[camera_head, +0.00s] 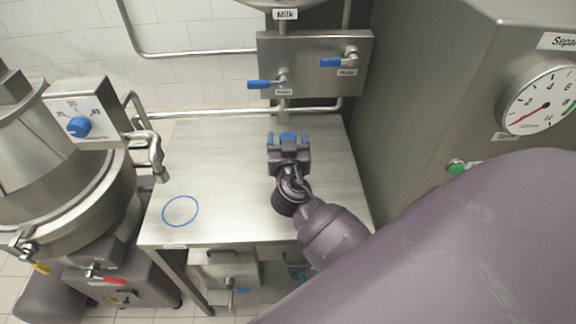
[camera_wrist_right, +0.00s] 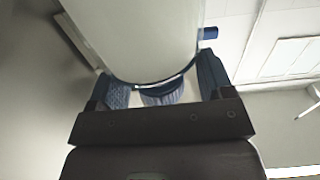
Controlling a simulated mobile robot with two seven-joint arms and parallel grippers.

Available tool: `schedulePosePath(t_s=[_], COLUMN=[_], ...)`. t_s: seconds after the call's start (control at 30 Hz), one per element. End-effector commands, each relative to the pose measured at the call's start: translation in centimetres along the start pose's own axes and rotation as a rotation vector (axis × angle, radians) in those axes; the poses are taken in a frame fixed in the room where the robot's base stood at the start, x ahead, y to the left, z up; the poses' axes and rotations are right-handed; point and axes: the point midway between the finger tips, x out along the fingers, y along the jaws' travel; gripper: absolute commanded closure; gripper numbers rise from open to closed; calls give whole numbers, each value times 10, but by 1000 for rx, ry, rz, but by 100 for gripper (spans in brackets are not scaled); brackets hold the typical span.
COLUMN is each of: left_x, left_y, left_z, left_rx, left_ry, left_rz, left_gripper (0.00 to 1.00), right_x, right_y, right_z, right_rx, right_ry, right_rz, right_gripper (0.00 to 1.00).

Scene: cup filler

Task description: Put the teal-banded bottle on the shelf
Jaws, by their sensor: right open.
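I cannot make out the teal-banded bottle in either view. No shelf shows clearly either. My right gripper (camera_head: 288,137) is over the back part of the steel table, in front of the wall panel with valves. It is open, with a blue finger pad on each side. In the right wrist view, the open gripper (camera_wrist_right: 163,90) has a ribbed blue piece between its pads; I cannot tell what it is. A large pale rounded body (camera_wrist_right: 145,40) shows beyond the fingers. My left gripper is not in view.
The steel table (camera_head: 225,170) is bare, with a blue ring (camera_head: 180,211) marked at its left front. A steel machine (camera_head: 60,190) stands to the left. A grey cabinet (camera_head: 425,95) with a gauge stands to the right. The valve panel (camera_head: 315,65) has blue handles.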

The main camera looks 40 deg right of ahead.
Motion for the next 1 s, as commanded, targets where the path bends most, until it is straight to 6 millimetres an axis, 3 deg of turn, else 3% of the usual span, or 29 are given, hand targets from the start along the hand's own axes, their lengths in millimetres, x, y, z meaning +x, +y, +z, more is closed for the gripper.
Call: schedulePosePath(t_s=[0.1,0.6,1.0], left_x=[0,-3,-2], left_y=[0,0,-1], left_z=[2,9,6], left_rx=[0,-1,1], left_ry=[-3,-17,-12], left_rz=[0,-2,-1], left_gripper=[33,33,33], right_x=[0,0,0], right_y=[0,0,0], right_z=[0,0,-3], right_rx=[0,0,2], right_ry=[0,0,2], right_rz=[0,0,0], right_gripper=[26,100,100])
